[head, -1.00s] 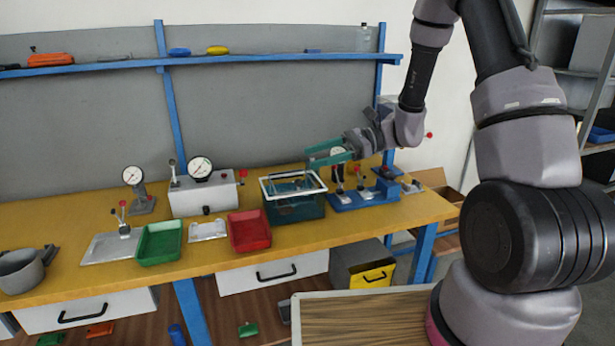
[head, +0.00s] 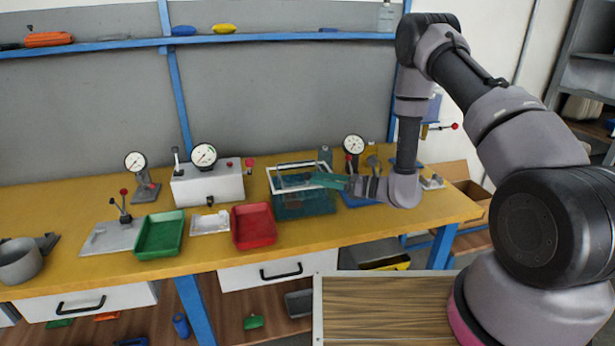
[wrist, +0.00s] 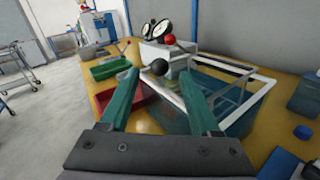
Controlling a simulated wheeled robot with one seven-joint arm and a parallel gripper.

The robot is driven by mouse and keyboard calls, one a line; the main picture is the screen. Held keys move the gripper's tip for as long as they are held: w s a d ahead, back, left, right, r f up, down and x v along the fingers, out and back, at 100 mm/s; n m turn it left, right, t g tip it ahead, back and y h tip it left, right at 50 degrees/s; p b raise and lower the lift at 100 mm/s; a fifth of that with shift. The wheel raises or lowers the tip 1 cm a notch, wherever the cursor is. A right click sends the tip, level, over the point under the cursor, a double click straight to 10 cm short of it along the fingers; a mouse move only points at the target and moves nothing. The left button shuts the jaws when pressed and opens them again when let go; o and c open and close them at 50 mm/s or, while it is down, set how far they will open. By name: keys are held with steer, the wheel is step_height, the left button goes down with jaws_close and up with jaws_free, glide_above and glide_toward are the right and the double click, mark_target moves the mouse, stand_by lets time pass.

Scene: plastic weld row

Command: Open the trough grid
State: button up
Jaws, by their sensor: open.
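The trough is a teal see-through box (head: 300,209) on the bench, with a white-framed grid (head: 296,163) across its top. The trough also shows in the wrist view (wrist: 243,118), right of and behind my right finger, with the white grid frame (wrist: 258,84) above it. My gripper (head: 316,180) reaches in from the right, its teal fingers over the trough's right part. In the wrist view my gripper (wrist: 159,76) is open, with nothing clamped. A black ball knob (wrist: 159,67) appears between the fingertips; I cannot tell what it belongs to.
A white gauge box (head: 207,187) stands left of the trough. A red tray (head: 252,226) and a green tray (head: 159,235) lie to the left along the bench. A dial gauge (head: 354,146) and a blue fixture stand to the right, partly behind my arm.

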mark_target(307, 176)
steer(key=shift+x, duration=2.6)
jaws_close()
